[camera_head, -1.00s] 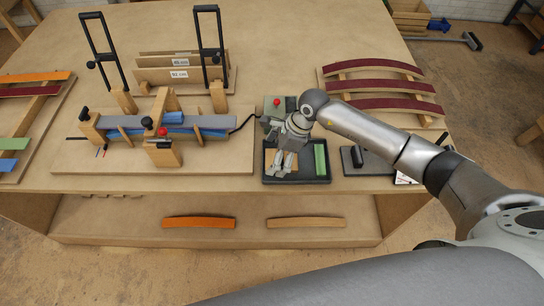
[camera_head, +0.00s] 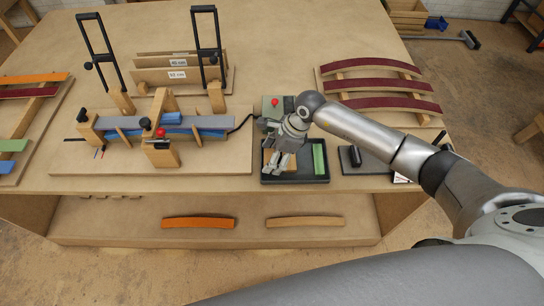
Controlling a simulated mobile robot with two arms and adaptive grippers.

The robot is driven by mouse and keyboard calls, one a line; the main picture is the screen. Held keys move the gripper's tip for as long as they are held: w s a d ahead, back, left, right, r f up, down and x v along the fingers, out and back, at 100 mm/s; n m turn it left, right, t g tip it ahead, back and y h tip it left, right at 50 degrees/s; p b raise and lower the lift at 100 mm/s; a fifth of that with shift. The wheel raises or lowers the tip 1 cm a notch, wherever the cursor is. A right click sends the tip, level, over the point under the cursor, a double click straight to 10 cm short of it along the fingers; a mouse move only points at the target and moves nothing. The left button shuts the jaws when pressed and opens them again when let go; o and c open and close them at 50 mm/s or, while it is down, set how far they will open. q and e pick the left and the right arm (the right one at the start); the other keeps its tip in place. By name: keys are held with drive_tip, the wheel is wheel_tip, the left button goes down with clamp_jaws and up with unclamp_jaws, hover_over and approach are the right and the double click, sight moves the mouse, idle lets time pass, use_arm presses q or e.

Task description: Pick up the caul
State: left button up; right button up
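The black tray (camera_head: 318,179) at the table's front edge holds a tan wooden block (camera_head: 267,157) and a green block (camera_head: 319,158). I cannot tell for sure which piece is the caul; the tan block lies under my gripper. My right gripper (camera_head: 278,167) comes in from the right and points down into the tray's left half, over the tan block, partly hiding it. Its fingers are small here, and I cannot tell whether they are apart or touch the block. My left gripper is not in view.
A clamping form (camera_head: 160,125) with grey and blue strips stands left of the tray. Red curved laminations (camera_head: 390,106) rest on a rack at right. An orange curved piece (camera_head: 198,222) and a tan curved piece (camera_head: 305,222) lie on the lower shelf. A dark pad (camera_head: 368,161) lies right of the tray.

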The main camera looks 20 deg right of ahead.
drive_tip(key=shift+r+b, duration=0.35)
drive_tip(key=shift+r, duration=0.15)
drive_tip(key=s+d+r+b, duration=0.5)
drive_tip(key=s+d+r, duration=0.4)
drive_tip(key=r, duration=0.3)
drive_tip(key=shift+s+d, duration=0.3)
drive_tip(key=shift+s, duration=0.3)
